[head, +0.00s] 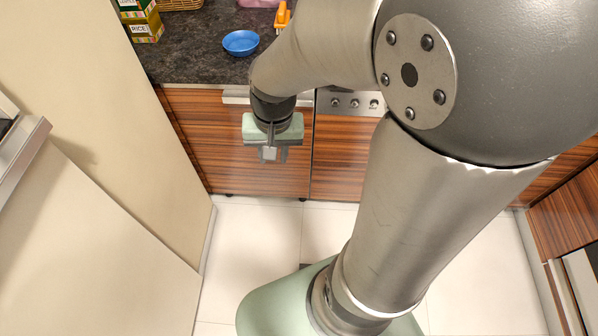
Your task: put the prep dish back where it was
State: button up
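A small blue dish (241,42), which looks like the prep dish, sits upright on the dark speckled countertop (196,62) near its front edge. My gripper (269,156) hangs in front of the wooden cabinet doors, below the counter edge and apart from the dish. Its fingers point down and look empty. They are too small and seen too steeply to tell whether they are open or shut.
An orange object (283,17) stands right of the dish, partly behind my arm. Boxes, one labelled rice (146,28), and a wicker basket (180,4) stand at back left. A beige wall (110,110) bounds the left. The tiled floor (250,240) is clear.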

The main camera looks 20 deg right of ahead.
jog(key=s+d+r+n, duration=0.2)
jog(key=s+r+n, duration=0.2)
jog(key=s, duration=0.5)
jog(key=shift+s, duration=0.3)
dwell(0.5)
